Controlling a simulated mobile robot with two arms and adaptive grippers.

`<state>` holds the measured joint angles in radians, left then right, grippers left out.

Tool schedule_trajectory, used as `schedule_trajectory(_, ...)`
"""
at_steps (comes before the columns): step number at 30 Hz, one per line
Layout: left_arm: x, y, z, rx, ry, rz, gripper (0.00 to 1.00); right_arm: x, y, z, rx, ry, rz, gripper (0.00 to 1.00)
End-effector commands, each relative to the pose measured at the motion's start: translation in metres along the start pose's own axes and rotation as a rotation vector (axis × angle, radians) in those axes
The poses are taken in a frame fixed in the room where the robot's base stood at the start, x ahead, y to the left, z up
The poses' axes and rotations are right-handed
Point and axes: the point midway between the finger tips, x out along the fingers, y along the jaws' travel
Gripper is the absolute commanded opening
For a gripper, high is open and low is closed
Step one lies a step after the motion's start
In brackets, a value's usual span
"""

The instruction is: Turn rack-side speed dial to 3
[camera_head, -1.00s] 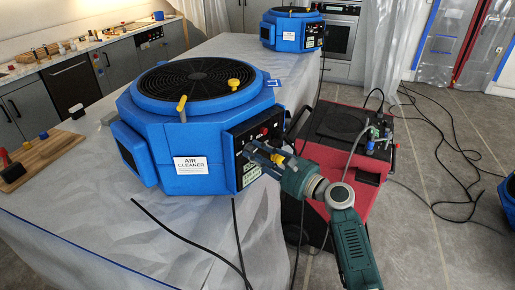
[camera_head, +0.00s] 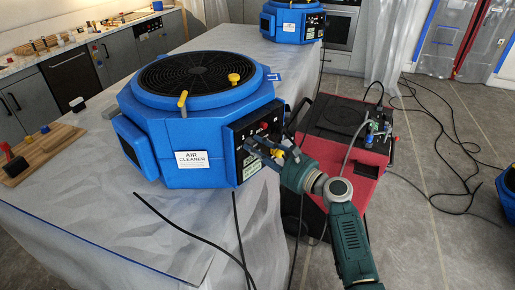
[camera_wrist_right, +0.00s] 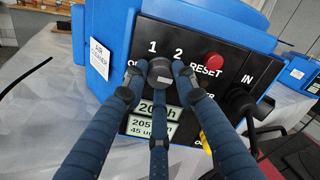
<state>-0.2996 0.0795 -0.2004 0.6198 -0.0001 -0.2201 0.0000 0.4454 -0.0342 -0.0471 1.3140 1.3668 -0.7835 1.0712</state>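The blue air cleaner (camera_head: 185,135) stands on the covered counter. Its black control panel (camera_head: 241,133) faces right. In the right wrist view a dark round dial (camera_wrist_right: 160,72) sits below the printed 1 and 2, with OFF partly visible at its left. My right gripper (camera_head: 257,147) reaches the panel from the lower right. In the wrist view its fingers (camera_wrist_right: 160,80) surround the dial, one close on each side and one from below. I cannot tell whether they press on it. Other dial markings are hidden. My left gripper is not in view.
A red RESET button (camera_wrist_right: 214,61) and a black plug (camera_wrist_right: 240,100) at IN are right of the dial. A red machine (camera_head: 345,135) stands on the floor beside the counter. Black cables hang over the counter edge (camera_head: 237,230). Another blue unit (camera_head: 291,24) stands behind.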

Motion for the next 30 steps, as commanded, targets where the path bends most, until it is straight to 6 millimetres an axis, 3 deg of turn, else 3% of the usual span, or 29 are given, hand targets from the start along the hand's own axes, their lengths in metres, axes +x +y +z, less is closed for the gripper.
schedule_trajectory(1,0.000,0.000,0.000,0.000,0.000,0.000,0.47,0.000,0.002,-0.001,0.003,0.002,0.002,0.35)
schedule_trajectory(3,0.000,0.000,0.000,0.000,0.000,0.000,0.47,0.000,0.002,-0.001,0.002,0.002,0.002,0.47)
schedule_trajectory(14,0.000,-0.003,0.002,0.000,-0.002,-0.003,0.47,-0.005,0.001,-0.001,0.000,0.002,0.001,0.47)
schedule_trajectory(30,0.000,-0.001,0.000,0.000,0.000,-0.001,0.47,-0.105,0.002,-0.002,0.001,0.003,0.002,0.47)
